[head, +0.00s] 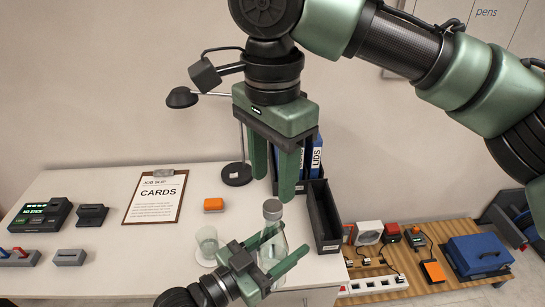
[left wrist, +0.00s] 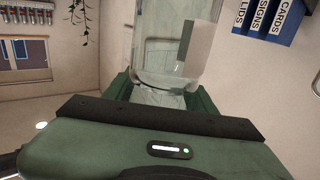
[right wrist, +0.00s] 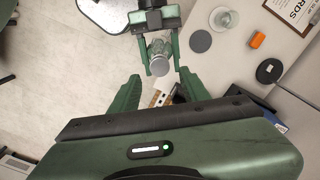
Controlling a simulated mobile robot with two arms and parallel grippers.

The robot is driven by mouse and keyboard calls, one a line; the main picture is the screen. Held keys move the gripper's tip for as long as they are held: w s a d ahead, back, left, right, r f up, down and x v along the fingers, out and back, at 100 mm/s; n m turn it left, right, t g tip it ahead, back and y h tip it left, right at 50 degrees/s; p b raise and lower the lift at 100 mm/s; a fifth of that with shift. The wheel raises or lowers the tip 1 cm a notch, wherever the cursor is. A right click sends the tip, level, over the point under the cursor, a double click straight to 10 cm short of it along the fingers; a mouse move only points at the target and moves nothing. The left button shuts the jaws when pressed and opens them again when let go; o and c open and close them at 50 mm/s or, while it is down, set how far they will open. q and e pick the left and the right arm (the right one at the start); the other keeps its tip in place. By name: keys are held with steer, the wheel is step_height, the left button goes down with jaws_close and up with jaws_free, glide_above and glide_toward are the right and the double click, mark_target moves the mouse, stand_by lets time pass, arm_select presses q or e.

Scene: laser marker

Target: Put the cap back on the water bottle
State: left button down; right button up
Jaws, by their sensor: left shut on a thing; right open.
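The clear water bottle (head: 274,252) is upright in my left gripper (head: 290,237), which is shut around its body near the table's front edge. Its clear side fills the upper middle of the left wrist view (left wrist: 175,50). A grey cap (head: 272,208) shows on the bottle's top; I cannot tell how firmly it sits. The cap also shows in the right wrist view (right wrist: 158,58). My right gripper (head: 274,190) points down just above the cap, with its fingers apart and empty.
A glass (head: 207,240) on a saucer stands left of the bottle. A grey disc (right wrist: 201,41) lies beside it. An orange block (head: 214,204), a clipboard (head: 156,197) and a black lamp base (head: 237,174) are behind. A black bin (head: 324,215) stands close right of the bottle.

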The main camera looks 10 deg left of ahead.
steer(key=n, duration=0.6)
steer(key=shift+r+n, duration=0.2)
steer(key=shift+n, duration=0.2)
steer(key=n, duration=0.6)
steer(key=shift+r, duration=0.2)
steer(key=n, duration=0.6)
steer(key=shift+r+n, duration=0.15)
steer(key=shift+n, duration=0.25)
steer(key=n, duration=0.4)
steer(key=shift+r, duration=0.15)
steer(key=n, duration=0.4)
steer(key=shift+r, duration=0.1)
steer(key=n, duration=0.4)
steer(key=shift+r+n, duration=0.1)
steer(key=shift+n, duration=0.3)
steer(key=n, duration=0.4)
steer(key=shift+r, duration=0.15)
steer(key=n, duration=0.6)
steer(key=shift+r, duration=0.2)
steer(key=n, duration=0.4)
steer(key=shift+r+n, duration=0.1)
steer(key=shift+n, duration=0.2)
